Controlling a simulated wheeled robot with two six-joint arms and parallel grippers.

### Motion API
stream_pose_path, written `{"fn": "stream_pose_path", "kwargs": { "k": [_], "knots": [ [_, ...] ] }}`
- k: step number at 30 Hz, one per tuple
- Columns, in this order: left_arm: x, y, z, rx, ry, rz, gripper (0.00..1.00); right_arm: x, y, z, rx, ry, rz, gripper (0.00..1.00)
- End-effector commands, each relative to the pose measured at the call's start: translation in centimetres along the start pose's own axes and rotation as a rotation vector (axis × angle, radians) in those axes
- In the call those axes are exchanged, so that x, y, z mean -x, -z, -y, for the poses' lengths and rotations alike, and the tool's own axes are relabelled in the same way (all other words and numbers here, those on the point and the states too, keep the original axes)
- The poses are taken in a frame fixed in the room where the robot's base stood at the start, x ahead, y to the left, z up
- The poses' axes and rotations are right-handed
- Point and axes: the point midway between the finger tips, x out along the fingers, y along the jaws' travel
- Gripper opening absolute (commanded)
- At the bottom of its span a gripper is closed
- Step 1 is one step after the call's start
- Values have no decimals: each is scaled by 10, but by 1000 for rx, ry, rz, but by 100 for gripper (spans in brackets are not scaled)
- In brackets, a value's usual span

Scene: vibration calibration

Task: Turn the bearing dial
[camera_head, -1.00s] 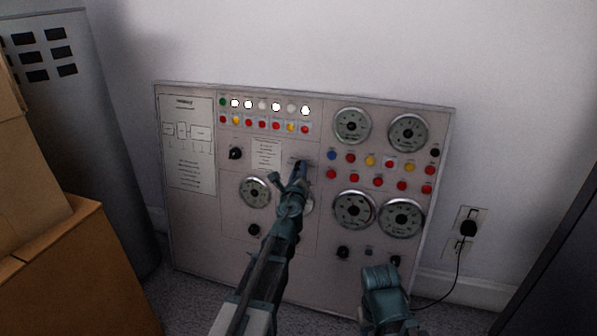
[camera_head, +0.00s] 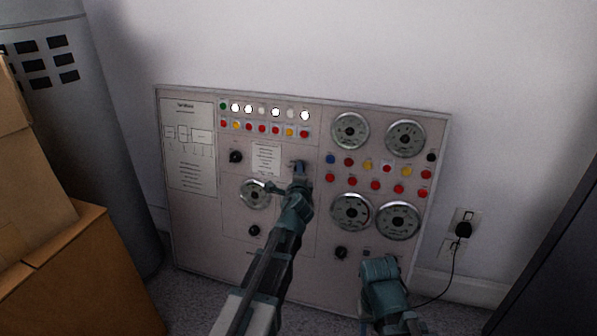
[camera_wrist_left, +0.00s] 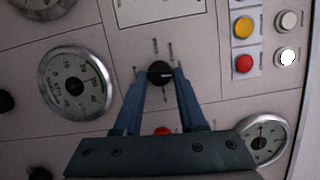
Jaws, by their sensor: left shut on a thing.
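The black dial (camera_wrist_left: 159,71), a small round knob with short labelled marks around it, sits on the grey panel (camera_head: 190,235). In the left wrist view it lies between the blue fingertips of my left gripper (camera_wrist_left: 158,76), which is shut on it. In the head view my left gripper (camera_head: 301,170) reaches the panel's middle, below the row of lights, and hides the dial. My right arm's end (camera_head: 380,272) is low in front of the panel's lower right; its fingers cannot be made out.
Round gauges (camera_head: 351,211) and coloured buttons (camera_head: 387,168) fill the panel's right side. Another black knob (camera_head: 236,156) is to the left. Cardboard boxes (camera_head: 50,265) stand at left, and a plugged-in cord (camera_head: 455,275) hangs at right.

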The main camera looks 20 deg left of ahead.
Motion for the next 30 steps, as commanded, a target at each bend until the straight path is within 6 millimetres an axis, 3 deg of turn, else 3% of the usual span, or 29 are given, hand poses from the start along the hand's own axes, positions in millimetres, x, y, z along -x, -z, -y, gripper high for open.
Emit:
{"fn": "stream_pose_path", "kwargs": {
  "k": [23, 24, 28, 30],
  "knots": [
    [1, -1, 0, 87, -27, 2, 0, 6, 0, -1, 2, 0, 0, 50],
    [1, -1, 0, 87, -26, 2, 47, 6, 0, -1, 2, 0, 0, 50],
    [0, -1, 0, 87, -26, 2, 70, 6, 0, -1, 2, 0, 0, 50],
    [0, -1, 0, 87, -26, 1, 70, 6, 0, -1, 2, 0, 0, 50]
  ]
}}
